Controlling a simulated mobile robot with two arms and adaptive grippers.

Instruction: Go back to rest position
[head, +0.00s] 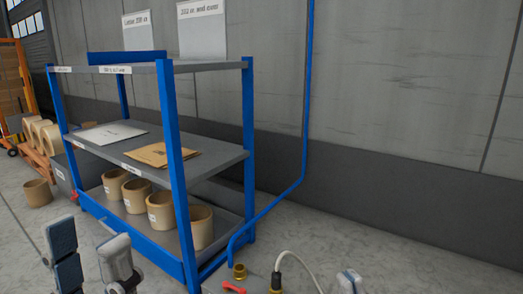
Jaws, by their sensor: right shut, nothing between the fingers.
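My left gripper (88,243) is at the bottom left of the head view. Its two fingers stand apart, with nothing visible between them. It appears in front of the lower left part of the blue shelf rack (172,160); I cannot tell the exact gap. My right gripper (349,281) shows only as a small tip at the bottom edge, right of centre. It is shut and no held thing shows. Most of both arms is out of the frame.
A blue pipe (305,110) runs down the wall. Brass fittings (239,272) and a red handle (233,287) are low centre. Floor at right is clear.

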